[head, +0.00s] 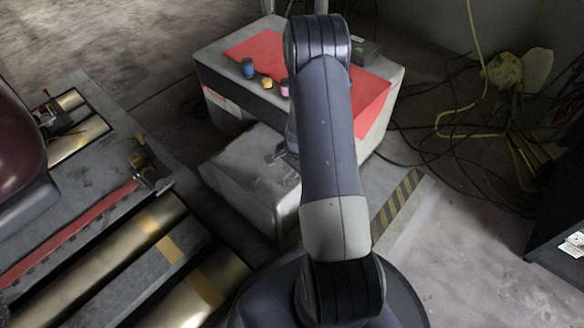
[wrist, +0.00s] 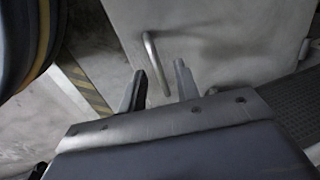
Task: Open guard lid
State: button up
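The guard lid appears to be the worn grey panel (wrist: 235,30) in the wrist view, with a bent metal bar handle (wrist: 152,55). In the head view, a grey box-like cover (head: 245,178) sits low in front of the console. My gripper (wrist: 160,72) is open, with its two fingers apart. The lower end of the handle shows between the fingers; I cannot tell whether either finger touches it. In the head view my arm hides most of the gripper and the handle.
A console with a red top (head: 258,52) and coloured buttons stands behind the cover. Metal rollers (head: 110,255) lie at left by a dark red vehicle (head: 15,140). Cables (head: 460,130) cover the floor at right. A dark cabinet (head: 560,225) stands at the right edge.

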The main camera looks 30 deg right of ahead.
jog(key=shift+d, duration=0.15)
jog(key=shift+s, duration=0.1)
jog(key=c, duration=0.6)
grip_shut()
jog(key=shift+s, duration=0.1)
